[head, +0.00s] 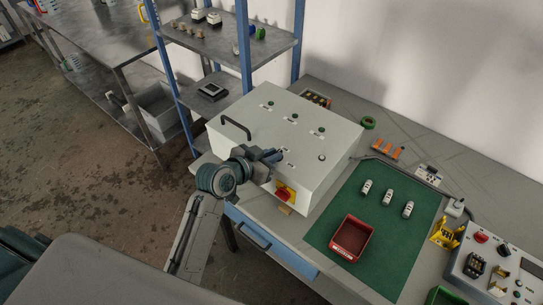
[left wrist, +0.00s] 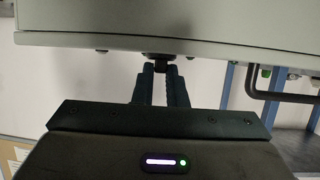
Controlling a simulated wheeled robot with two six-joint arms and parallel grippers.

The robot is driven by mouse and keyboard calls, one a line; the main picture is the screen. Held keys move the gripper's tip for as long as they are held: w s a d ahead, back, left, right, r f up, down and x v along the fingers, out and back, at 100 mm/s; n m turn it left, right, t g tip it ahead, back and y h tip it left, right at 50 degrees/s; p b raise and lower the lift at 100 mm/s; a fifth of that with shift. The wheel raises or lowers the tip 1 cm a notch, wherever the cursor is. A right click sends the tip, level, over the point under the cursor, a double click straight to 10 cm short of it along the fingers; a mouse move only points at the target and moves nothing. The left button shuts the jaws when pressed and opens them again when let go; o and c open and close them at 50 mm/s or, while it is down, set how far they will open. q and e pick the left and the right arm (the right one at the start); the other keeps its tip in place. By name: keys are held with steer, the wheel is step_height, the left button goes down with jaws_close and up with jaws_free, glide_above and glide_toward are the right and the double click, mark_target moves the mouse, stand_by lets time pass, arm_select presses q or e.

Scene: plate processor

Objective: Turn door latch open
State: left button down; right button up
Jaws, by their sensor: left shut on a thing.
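A light grey cabinet (head: 325,150) stands on the workbench with its panel facing up and forward; it also fills the top of the left wrist view (left wrist: 220,28). My left gripper (head: 272,155) is at the cabinet's panel. In the left wrist view, its two dark fingers (left wrist: 160,75) are shut on a small dark door latch (left wrist: 160,57) at the panel's edge. The latch is mostly hidden by the fingers, so its turn angle cannot be told. A black bar handle (head: 236,127) is on the panel, also in the left wrist view (left wrist: 280,97). My right gripper is not in view.
A red-and-yellow switch (head: 285,193) sits on the cabinet near my gripper. A green mat (head: 335,205) bears a red bin (head: 352,238) and several small white parts. A blue-post shelf (head: 246,50) stands behind. A control box (head: 500,262) is at right.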

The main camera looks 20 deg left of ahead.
arm_select(q)
steer(key=shift+w+a+f+m+g+h+b, duration=0.15)
steer(key=shift+a+m+g+h+b, duration=0.2)
steer(key=shift+m+h+b, duration=0.35)
steer(key=m+g+h+b, duration=0.1)
steer(key=b, duration=0.1)
steer(key=m+g+h+b, duration=0.1)
steer(key=m+h+b, duration=0.1)
steer(key=m+g+h+b, duration=0.1)
steer(key=m+g+b, duration=0.1)
steer(key=shift+w+a+h+b, duration=0.25)
steer(key=shift+w+h+b, duration=0.05)
steer(key=shift+w+b, duration=0.1)
steer(key=shift+w+m+g+h+b, duration=0.1)
steer(key=shift+m+g+h+b, duration=0.3)
steer(key=shift+m+g+b, duration=0.3)
steer(key=shift+r, duration=0.2)
steer(key=c, duration=1.5)
jaws_free()
steer(key=shift+o, duration=0.2)
steer(key=shift+g, duration=0.25)
